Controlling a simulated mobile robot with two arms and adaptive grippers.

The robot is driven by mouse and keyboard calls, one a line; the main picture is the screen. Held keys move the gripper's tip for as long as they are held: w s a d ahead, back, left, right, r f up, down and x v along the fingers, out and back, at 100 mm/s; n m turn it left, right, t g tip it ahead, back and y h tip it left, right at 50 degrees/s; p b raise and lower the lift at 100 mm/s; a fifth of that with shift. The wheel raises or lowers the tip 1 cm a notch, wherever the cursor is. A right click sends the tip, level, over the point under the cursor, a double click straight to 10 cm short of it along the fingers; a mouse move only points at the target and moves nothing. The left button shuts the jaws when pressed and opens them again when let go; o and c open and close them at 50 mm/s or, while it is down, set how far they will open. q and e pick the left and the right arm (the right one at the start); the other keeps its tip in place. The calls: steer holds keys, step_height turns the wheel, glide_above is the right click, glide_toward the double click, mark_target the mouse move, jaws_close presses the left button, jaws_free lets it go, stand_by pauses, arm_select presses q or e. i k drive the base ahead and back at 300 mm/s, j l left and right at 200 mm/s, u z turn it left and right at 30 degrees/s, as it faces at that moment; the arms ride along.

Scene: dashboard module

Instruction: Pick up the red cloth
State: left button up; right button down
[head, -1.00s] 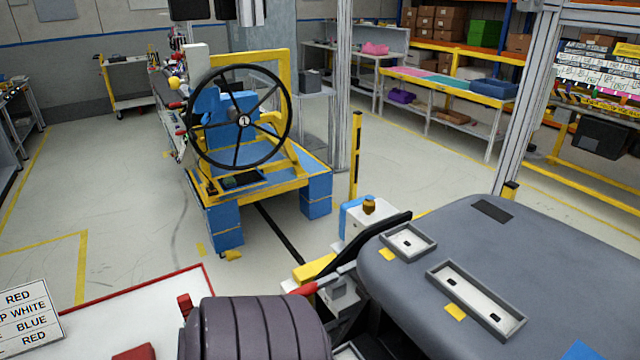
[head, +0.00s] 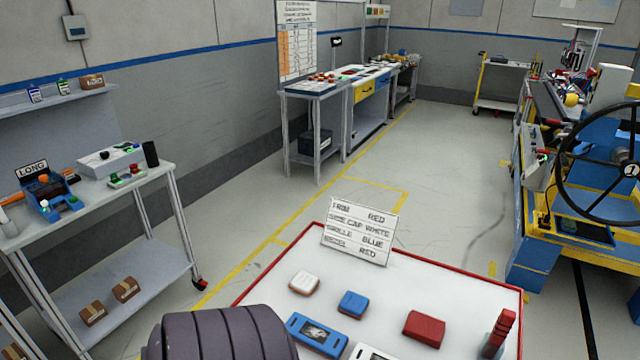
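I cannot make out a thing that is clearly a red cloth. On the white table with a red rim (head: 262,272) lies a red, thick, block-like piece (head: 424,328); I cannot tell if it is cloth. A red upright ribbed piece (head: 499,330) stands at the table's right edge. Neither gripper is in view. A dark ribbed part, probably of my own arm, covers the table's front left.
The table also holds a white piece (head: 304,282), a blue piece (head: 352,303), a blue frame (head: 316,335) and a card (head: 360,232) with a list. A grey workbench (head: 95,195) stands left, a steering-wheel rig (head: 600,165) right. The floor between is open.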

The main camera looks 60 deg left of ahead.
mark_target(429, 331)
steer(key=u, duration=1.2)
steer(key=k+j, duration=0.05)
steer(key=j, duration=0.05)
